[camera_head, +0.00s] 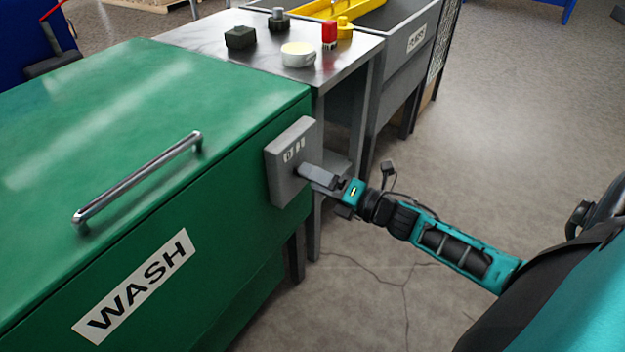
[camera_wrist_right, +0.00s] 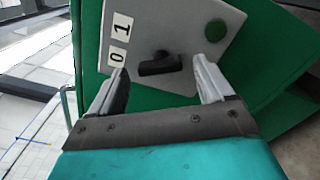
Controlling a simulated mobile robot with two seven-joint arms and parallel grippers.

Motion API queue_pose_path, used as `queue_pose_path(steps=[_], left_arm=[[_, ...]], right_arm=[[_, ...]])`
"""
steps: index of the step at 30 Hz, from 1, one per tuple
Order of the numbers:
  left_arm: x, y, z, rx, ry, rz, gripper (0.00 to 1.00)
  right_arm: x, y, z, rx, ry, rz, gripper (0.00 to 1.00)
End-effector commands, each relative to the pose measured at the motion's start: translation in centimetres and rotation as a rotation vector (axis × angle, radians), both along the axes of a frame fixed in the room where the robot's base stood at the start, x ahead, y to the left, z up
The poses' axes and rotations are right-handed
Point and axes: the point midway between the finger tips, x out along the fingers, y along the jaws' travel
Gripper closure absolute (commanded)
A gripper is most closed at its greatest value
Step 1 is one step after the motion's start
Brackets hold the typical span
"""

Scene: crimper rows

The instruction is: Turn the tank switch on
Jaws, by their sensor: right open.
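The tank switch is a grey box (camera_head: 283,160) on the right end of the green wash tank (camera_head: 225,130). In the right wrist view its plate (camera_wrist_right: 190,30) carries a black switch handle (camera_wrist_right: 160,65), a label (camera_wrist_right: 119,40) reading 0 and 1, and a round green lamp or button (camera_wrist_right: 215,30). My right gripper (camera_head: 303,172) is at the box face, its fingers open. In the wrist view the handle shows between the fingertips (camera_wrist_right: 160,68); I cannot tell whether they touch it. The head view hides the handle behind the gripper. My left gripper is out of view.
The tank lid has a metal bar handle (camera_head: 138,180) and the front a WASH label (camera_head: 135,290). Behind stands a steel table (camera_head: 345,62) with a red-topped item (camera_head: 329,35), a pale round dish (camera_head: 298,54) and dark parts. Open floor (camera_head: 500,130) lies to the right.

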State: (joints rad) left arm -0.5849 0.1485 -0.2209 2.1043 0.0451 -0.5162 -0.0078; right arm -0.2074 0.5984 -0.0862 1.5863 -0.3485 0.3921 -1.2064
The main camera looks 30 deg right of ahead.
Motion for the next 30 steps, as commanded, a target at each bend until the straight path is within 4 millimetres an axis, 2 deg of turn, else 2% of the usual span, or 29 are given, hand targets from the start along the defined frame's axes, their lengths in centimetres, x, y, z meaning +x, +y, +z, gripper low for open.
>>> queue_pose_path(steps=[6, 14, 30], left_arm=[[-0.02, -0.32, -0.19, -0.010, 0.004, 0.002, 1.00], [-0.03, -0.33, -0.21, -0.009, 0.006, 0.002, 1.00], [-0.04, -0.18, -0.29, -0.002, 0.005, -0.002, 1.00]], right_arm=[[1.29, 0.53, -0.05, 0.001, 0.001, -0.001, 0.19], [1.38, 0.57, -0.01, 0.002, 0.002, -0.001, 0.19], [1.34, 0.57, -0.02, 0.002, 0.002, -0.001, 0.69]])
